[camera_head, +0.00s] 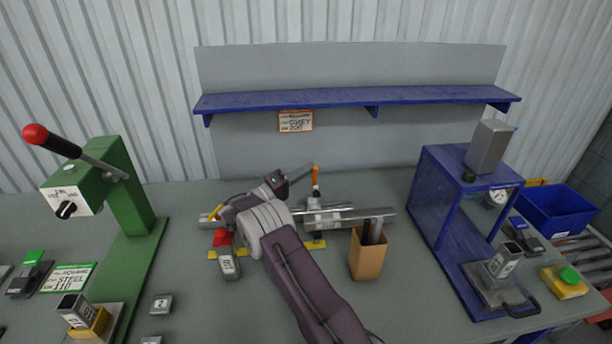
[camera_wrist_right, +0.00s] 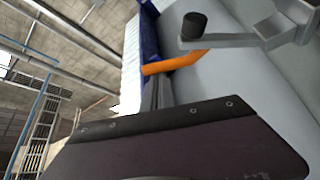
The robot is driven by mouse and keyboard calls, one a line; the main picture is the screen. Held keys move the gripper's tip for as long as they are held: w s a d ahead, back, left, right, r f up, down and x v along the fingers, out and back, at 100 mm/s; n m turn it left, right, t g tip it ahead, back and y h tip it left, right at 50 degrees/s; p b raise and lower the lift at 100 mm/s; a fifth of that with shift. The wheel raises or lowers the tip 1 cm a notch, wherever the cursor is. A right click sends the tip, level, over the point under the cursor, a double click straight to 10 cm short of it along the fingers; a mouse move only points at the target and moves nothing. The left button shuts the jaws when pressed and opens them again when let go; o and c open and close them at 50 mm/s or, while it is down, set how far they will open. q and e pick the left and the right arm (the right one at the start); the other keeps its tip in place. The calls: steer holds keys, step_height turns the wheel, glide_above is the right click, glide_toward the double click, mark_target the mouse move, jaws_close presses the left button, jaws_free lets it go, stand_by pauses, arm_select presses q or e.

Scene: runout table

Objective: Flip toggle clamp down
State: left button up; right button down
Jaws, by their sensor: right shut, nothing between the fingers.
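The toggle clamp (camera_head: 315,204) stands behind the metal bar (camera_head: 345,216), and its orange handle (camera_head: 316,176) points up. In the right wrist view the orange handle (camera_wrist_right: 174,63) slants across near the finger ends, and the clamp's arm with a black tip (camera_wrist_right: 195,24) shows above it. My right gripper (camera_head: 302,173) is shut and empty, with its fingertips close to the left side of the handle. I cannot tell whether they touch. My right arm hides part of the bar. My left gripper is not in view.
A cardboard box (camera_head: 369,255) with dark bars stands just right of my arm. A green press (camera_head: 128,200) is at left, a blue frame (camera_head: 425,215) at right. A blue shelf (camera_head: 350,99) spans the back.

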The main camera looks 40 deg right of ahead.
steer(key=shift+w+d, duration=0.1)
steer(key=shift+w, duration=0.05)
steer(key=s+d+r, duration=0.4)
steer(key=s+r, duration=0.7)
